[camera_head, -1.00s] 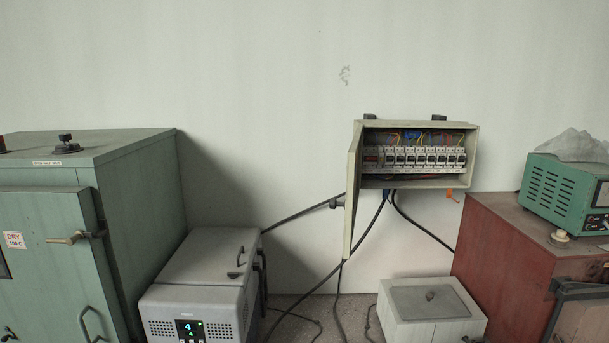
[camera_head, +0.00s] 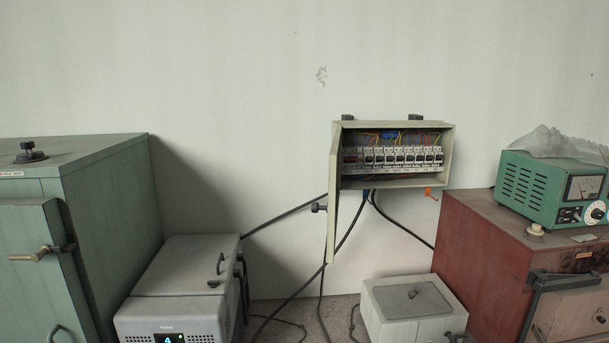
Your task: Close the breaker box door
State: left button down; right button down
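The breaker box (camera_head: 449,155) is a pale grey-green metal case on the wall, right of the middle. Its front is open and shows a row of breakers (camera_head: 395,156) with coloured wires above them. The door (camera_head: 333,205) is hinged at the box's left side and stands swung open toward me, seen nearly edge-on. A dark handle (camera_head: 318,208) sticks out from the door's left face. Neither of my grippers shows in the head view.
A green cabinet (camera_head: 108,200) stands at the left, beside a grey cooler-like box (camera_head: 190,270). A small white box (camera_head: 414,300) sits below the breaker box. A red cabinet (camera_head: 480,240) carries a green meter (camera_head: 545,185). Black cables (camera_head: 345,240) hang under the breaker box.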

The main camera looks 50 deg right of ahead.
aim_at(331, 208)
jog(key=i, duration=1.05)
jog(key=z, duration=3.5)
jog(key=k, duration=1.5)
jog(key=u, duration=1.25)
jog(key=i, duration=1)
jog(key=u, duration=0.05)
